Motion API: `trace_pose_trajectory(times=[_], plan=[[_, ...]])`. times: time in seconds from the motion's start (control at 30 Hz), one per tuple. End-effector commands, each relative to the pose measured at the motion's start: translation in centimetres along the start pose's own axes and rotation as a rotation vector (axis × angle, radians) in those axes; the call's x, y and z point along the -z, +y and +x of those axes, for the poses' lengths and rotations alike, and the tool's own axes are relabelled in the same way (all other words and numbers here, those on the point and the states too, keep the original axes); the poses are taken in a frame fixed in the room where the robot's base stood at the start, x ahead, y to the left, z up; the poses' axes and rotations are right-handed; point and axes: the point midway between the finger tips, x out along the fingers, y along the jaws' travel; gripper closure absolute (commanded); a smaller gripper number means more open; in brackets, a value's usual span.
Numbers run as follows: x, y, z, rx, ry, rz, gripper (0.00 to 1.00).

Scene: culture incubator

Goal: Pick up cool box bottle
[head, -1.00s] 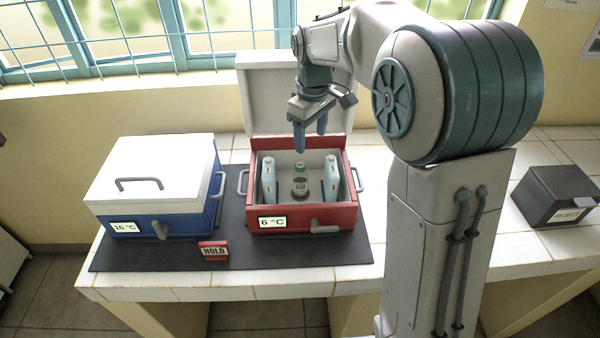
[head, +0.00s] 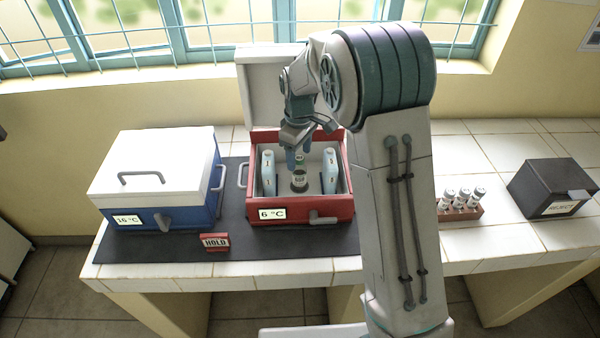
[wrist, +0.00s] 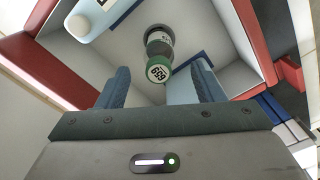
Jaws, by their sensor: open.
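The bottle (head: 299,182) stands upright in the middle of the open red cool box (head: 285,212), whose label reads 6 °C. In the wrist view the bottle's green cap (wrist: 158,69) bears the number 669 and its body runs away from the camera. My gripper (head: 300,163) is over the box, just above the bottle, and hides part of its top in the head view. In the wrist view my two blue fingers (wrist: 156,88) are apart, one on each side below the cap, with nothing held between them.
Pale blue ice packs (head: 268,173) (head: 330,171) stand along both sides inside the box. Its raised white lid (head: 262,90) is behind. A closed blue 16 °C box (head: 150,185), a HOLD sign (head: 215,242), a vial rack (head: 460,211) and a dark box (head: 550,190) share the counter.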

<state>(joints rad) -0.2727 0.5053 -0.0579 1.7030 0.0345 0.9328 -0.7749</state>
Motion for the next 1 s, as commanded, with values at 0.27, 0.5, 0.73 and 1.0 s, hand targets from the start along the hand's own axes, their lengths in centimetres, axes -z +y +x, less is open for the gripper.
trace_pose_trajectory(times=[0.27,0.5,0.73,1.0], plan=[[0.0,0.1,3.7,0.003,-0.003,-0.001,0.39],[0.0,0.1,4.3,0.001,-0.001,-0.001,0.39],[0.0,0.1,4.2,0.001,-0.001,-0.001,0.88],[0.0,0.1,4.2,0.001,0.000,0.000,0.88]])
